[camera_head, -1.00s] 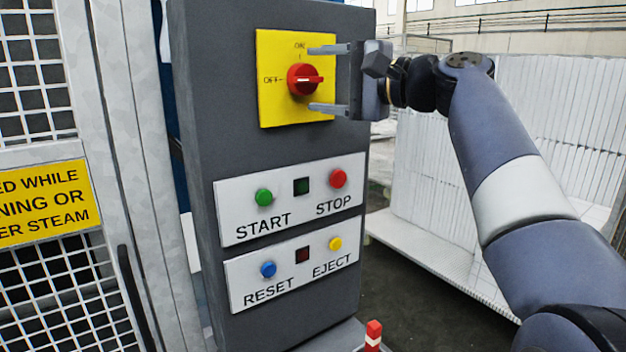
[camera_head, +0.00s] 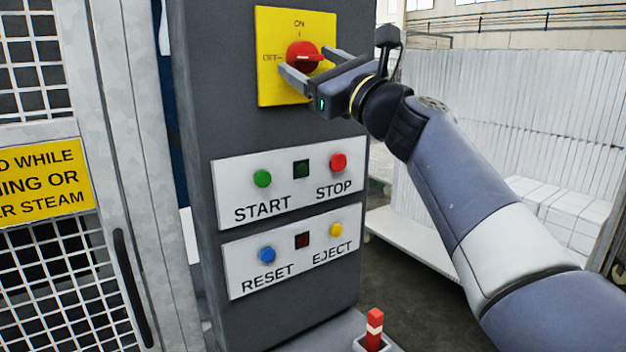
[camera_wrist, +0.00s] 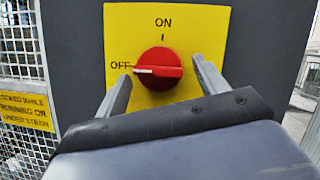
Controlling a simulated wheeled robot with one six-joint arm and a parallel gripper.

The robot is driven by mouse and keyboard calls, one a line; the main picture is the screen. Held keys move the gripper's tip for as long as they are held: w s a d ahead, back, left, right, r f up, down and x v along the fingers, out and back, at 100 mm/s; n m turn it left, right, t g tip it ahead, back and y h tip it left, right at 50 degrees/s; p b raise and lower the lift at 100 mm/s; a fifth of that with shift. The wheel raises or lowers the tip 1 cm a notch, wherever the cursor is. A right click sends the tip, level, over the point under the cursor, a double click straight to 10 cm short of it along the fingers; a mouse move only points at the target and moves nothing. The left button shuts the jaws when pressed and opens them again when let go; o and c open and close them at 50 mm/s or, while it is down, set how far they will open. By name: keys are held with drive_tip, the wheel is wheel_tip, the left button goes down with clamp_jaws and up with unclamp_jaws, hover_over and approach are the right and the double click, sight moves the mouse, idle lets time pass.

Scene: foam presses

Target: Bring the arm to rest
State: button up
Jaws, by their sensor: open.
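The red rotary knob (camera_head: 305,57) sits on a yellow plate (camera_head: 270,88) high on the grey control post. Its white mark points left at OFF, as the wrist view also shows on the knob (camera_wrist: 158,69). My gripper (camera_head: 306,60) is open in front of the plate, its fingers lower left and upper right of the knob. In the wrist view my gripper (camera_wrist: 161,68) has one finger left and one right of the knob. I cannot tell whether either finger touches it. My arm reaches in from the right.
Below are the START (camera_head: 262,178), STOP (camera_head: 338,162), RESET (camera_head: 267,255) and EJECT (camera_head: 336,230) buttons. A mesh fence (camera_head: 60,260) stands left. White stacked panels (camera_head: 500,110) stand behind my arm.

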drive_tip(key=m+t+h, duration=0.1)
drive_tip(key=m, duration=0.1)
drive_tip(key=m+t+h, duration=0.1)
drive_tip(key=m, duration=0.2)
drive_tip(key=shift+s+a+m+p, duration=0.1)
drive_tip(key=shift+a+m+p, duration=0.1)
drive_tip(key=shift+m+p, duration=0.15)
